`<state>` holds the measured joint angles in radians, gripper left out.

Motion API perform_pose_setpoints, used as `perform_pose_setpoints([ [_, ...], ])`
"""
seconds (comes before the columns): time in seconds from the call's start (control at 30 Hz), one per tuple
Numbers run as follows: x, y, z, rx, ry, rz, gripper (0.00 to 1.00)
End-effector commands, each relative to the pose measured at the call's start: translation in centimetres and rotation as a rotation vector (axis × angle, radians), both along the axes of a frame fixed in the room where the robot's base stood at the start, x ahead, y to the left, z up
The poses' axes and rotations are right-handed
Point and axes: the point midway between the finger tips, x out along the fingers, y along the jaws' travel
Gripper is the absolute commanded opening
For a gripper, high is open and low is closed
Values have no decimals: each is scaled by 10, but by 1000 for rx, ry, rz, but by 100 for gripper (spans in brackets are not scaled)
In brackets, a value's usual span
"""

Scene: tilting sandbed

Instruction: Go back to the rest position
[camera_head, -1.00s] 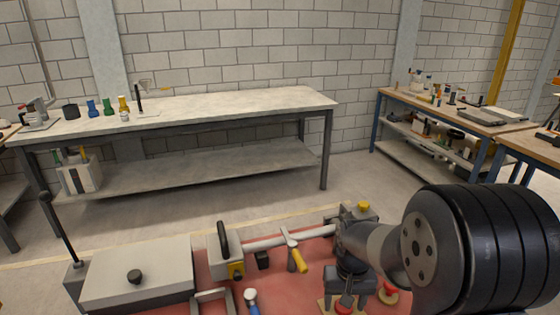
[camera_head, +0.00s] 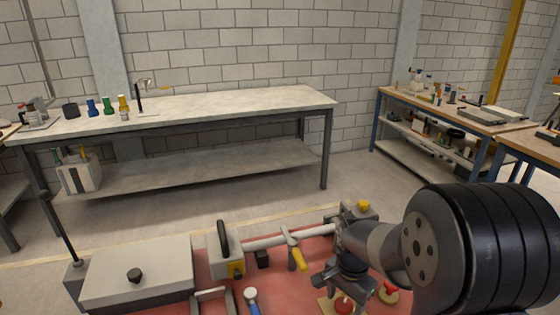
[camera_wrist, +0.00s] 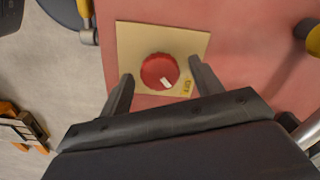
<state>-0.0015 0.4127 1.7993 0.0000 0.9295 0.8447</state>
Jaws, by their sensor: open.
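My gripper (camera_wrist: 159,85) is open in the wrist view, with its two fingers apart over a beige plate (camera_wrist: 190,40). A round red knob (camera_wrist: 159,71) with a white mark sits on that plate and shows between the fingertips, apart from them as far as I can tell. In the head view my gripper (camera_head: 348,288) is at the lower right, above the red bench top, and the red knob (camera_head: 343,305) shows just below it. My arm covers the right part of the bench.
On the red bench top (camera_head: 275,285) stand a grey box with a lid (camera_head: 140,270), a lever block (camera_head: 222,262), a pipe with a yellow-handled valve (camera_head: 298,258) and another red knob (camera_head: 388,292). A long worktable (camera_head: 230,105) stands behind, with floor between.

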Motion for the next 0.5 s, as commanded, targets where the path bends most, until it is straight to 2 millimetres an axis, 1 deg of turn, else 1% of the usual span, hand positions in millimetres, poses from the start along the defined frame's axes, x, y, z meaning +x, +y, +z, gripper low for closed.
perform_pose_setpoints([
  [0.3, 0, 0, 0, 0, 0, -254, 61],
  [0.5, 0, 0, 0, 0, 0, -393, 61],
])
